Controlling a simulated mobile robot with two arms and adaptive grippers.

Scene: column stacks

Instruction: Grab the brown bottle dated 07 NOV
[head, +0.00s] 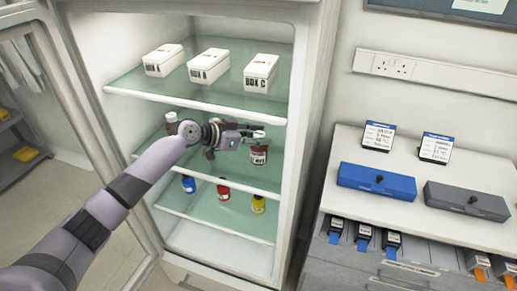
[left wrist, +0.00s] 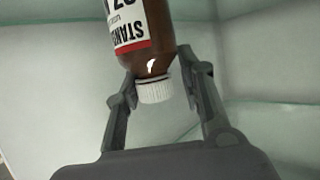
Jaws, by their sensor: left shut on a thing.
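A brown bottle (head: 259,156) with a white cap and a white and red label is at the right of the fridge's middle shelf. My left gripper (head: 250,134) reaches into the fridge from the left and is shut on this bottle near its neck. In the left wrist view the bottle (left wrist: 150,62) appears upside down between the two fingers (left wrist: 156,92), its white cap toward the palm. Its label is partly cut off, and I cannot read the full date. Another white-capped bottle (head: 171,117) stands at the left of that shelf, partly behind my arm. My right gripper is not in view.
White boxes, including BOX C (head: 261,72), stand on the glass shelf above. The fridge's right wall is close to the held bottle. A counter (head: 400,212) stands at right.

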